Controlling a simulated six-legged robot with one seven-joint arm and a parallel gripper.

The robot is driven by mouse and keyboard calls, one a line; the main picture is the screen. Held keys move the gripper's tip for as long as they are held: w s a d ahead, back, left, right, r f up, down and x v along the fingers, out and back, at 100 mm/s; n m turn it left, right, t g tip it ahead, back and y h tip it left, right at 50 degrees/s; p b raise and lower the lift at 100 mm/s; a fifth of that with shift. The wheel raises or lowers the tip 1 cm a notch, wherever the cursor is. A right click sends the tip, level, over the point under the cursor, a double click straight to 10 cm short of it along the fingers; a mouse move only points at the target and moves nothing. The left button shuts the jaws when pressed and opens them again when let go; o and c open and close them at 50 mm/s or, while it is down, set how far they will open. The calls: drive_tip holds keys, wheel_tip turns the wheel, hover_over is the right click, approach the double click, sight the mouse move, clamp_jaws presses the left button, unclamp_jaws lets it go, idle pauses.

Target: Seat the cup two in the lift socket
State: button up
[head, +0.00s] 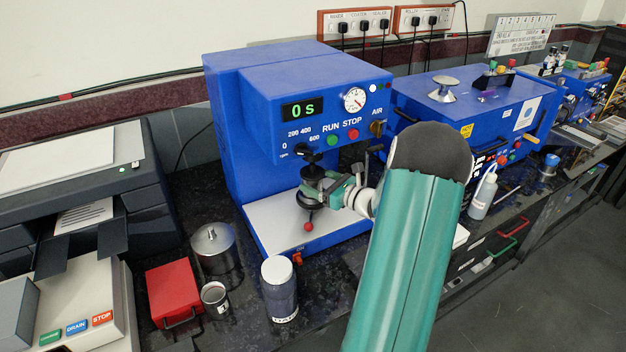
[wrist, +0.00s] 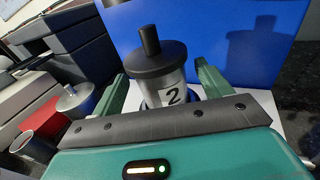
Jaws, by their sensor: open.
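Cup two (wrist: 172,88) is a grey metal cup with a black lid and knob and a "2" label. It stands roughly upright between the two green fingers of my gripper (wrist: 162,80) in the wrist view. The fingers are open, one on each side of it, with a gap visible. In the head view my gripper (head: 334,190) is under the head of the blue mixer, around the cup's black lid (head: 312,172). A dark round part, apparently the lift socket (head: 308,203), shows below the fingers. The cup's base is mostly hidden, so I cannot tell how fully it sits in it.
The blue mixer (head: 225,130) reads "0 s" and has a pale base plate (head: 275,222). A red-knobbed lever (head: 308,227) sticks out in front. A labelled jar (head: 279,290), a lidded metal pot (head: 214,250), a small can (head: 215,300) and a red box (head: 174,290) stand left.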

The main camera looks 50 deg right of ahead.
drive_tip(key=s+d, duration=0.1)
drive_tip(key=s, duration=1)
drive_tip(key=shift+s+r, duration=0.15)
drive_tip(key=shift+r, duration=0.15)
